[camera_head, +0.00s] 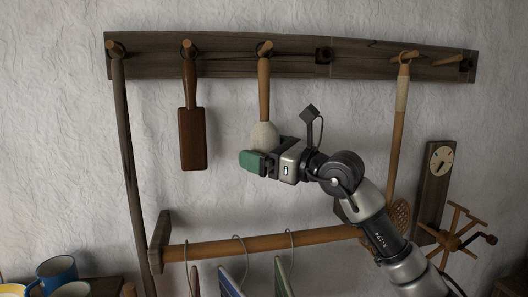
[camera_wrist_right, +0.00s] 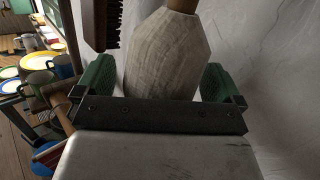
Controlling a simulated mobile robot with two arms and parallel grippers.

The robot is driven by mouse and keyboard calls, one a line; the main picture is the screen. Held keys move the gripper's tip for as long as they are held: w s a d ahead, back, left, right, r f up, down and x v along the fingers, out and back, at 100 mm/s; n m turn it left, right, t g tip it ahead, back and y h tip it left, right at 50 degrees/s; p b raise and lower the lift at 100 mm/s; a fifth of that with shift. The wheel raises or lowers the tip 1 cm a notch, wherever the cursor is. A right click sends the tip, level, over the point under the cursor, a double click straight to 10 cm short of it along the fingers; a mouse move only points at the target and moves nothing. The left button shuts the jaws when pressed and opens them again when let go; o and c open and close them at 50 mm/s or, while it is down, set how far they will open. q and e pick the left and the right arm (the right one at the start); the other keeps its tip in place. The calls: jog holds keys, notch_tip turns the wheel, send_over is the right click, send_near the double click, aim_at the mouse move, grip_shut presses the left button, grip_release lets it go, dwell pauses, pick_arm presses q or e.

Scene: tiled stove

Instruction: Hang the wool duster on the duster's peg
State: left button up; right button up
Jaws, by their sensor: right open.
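The wool duster (camera_head: 265,135) has a pale woolly head and a wooden handle. It hangs head down, its handle top at the third peg from the left (camera_head: 266,47) on the dark peg rail. My right gripper (camera_head: 256,161) is at the lower part of the woolly head. In the right wrist view the duster head (camera_wrist_right: 166,55) stands between the two green fingers, with a gap on each side, so the gripper (camera_wrist_right: 158,84) is open around it. My left gripper does not show.
A brown brush (camera_head: 193,138) hangs left of the duster, and a long-handled tool (camera_head: 399,120) hangs to the right. A wooden rail (camera_head: 260,246) with hooks is below. A dial board (camera_head: 434,190) is at the right. Mugs (camera_head: 57,272) stand at the lower left.

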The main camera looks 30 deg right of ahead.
jog(key=b+v, duration=0.5)
jog(key=v, duration=0.5)
jog(key=shift+s+d+b, duration=0.25)
jog(key=shift+s+b, duration=0.1)
jog(key=shift+f, duration=0.15)
